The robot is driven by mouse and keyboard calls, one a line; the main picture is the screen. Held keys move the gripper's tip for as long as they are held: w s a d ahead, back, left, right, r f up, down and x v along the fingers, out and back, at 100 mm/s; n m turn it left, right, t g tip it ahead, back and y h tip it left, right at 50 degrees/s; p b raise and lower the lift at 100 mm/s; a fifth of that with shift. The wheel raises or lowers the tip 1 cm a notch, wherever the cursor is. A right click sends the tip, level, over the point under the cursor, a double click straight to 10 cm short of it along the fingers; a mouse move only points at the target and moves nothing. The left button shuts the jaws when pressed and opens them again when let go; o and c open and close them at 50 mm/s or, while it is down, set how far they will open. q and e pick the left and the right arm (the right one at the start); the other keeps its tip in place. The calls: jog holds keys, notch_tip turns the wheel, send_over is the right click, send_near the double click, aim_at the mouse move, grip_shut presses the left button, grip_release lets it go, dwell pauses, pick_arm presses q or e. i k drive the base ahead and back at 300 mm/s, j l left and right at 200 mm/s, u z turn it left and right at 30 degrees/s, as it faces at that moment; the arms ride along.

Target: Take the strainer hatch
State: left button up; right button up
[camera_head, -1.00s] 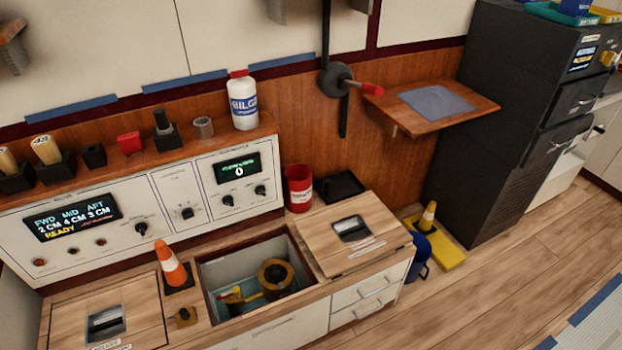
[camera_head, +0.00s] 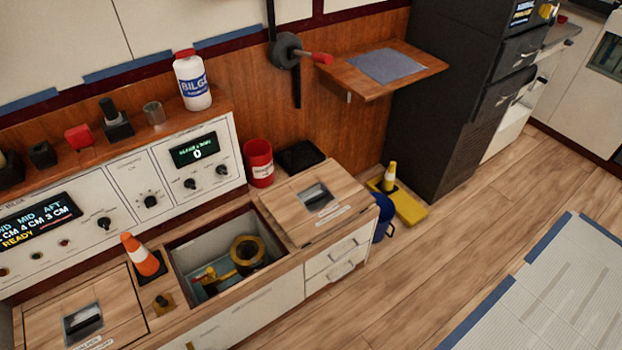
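Two wooden hatches with dark recessed handles lie on the low counter. The right hatch (camera_head: 290,205) is right of an open square well, and the left hatch (camera_head: 50,309) is at the bottom left, partly cut off. Both have small labels that I cannot read, so I cannot tell which is the strainer hatch. The open well (camera_head: 185,262) holds a round yellow-brown ring fitting (camera_head: 247,252) and a yellow part with a red tip (camera_head: 207,277). Neither of my grippers is in view.
An orange-and-white cone (camera_head: 140,256) stands between the left hatch and the well. A red can (camera_head: 259,163) and black tray (camera_head: 301,155) sit behind the right hatch. A bottle (camera_head: 192,82) stands on the shelf. Floor (camera_head: 440,255) at right is clear up to a pale mat (camera_head: 560,300).

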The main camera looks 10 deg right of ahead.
aim_at(306, 205)
jog(key=l+u, duration=0.1)
jog(key=u, duration=0.3)
jog(key=i+l+u, duration=0.1)
jog(key=u, duration=0.3)
jog(key=l+u, duration=0.3)
jog(key=l, duration=0.4)
jog(key=l+u, duration=0.25)
jog(key=l, duration=1.45)
